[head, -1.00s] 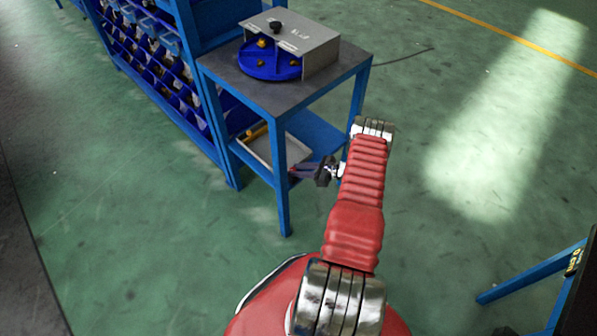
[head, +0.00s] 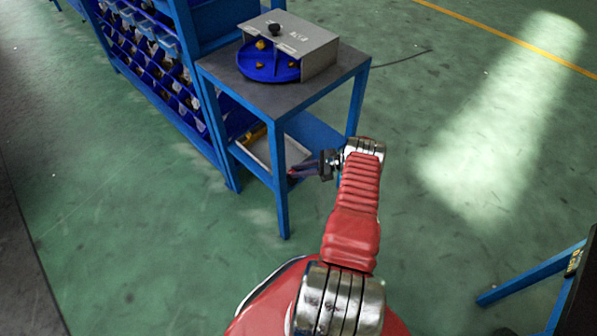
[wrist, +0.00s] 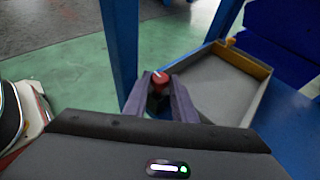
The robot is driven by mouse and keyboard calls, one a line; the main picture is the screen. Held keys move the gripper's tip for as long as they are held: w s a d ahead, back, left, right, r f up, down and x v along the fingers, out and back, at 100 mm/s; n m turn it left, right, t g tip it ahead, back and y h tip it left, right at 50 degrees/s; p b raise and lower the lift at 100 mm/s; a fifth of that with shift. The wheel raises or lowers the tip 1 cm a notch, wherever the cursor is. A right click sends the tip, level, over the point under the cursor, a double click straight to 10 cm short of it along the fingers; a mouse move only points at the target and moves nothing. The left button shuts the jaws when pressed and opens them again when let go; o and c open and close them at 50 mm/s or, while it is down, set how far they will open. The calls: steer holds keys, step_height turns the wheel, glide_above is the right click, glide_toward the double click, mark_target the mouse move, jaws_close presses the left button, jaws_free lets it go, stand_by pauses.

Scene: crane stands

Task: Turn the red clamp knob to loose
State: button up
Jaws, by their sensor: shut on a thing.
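The red clamp knob (wrist: 160,80) shows in the wrist view between the tips of my two purple-grey fingers. It has a white mark on top, and a dark part shows below it. My gripper (wrist: 159,92) is shut on the knob. In the head view my gripper (head: 293,172) reaches left from the end of my red arm, beside the front legs of the blue stand (head: 281,190), at about lower-shelf height. The wrist view does not show clearly what the knob is mounted on.
A grey tray with a yellowish edge (wrist: 258,70) lies on the stand's lower shelf, close to my fingers. The stand's top carries a grey metal box (head: 310,52) and a blue disc (head: 262,70). A blue rack of bins (head: 165,85) stands left. Green floor is open right.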

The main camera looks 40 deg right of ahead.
stand_by(0.3)
steer(key=o, duration=1)
steer(key=shift+o, duration=0.2)
steer(key=v, duration=1.3)
steer(key=shift+s+d, duration=0.25)
steer(key=shift+s, duration=0.05)
steer(key=shift+r, duration=0.1)
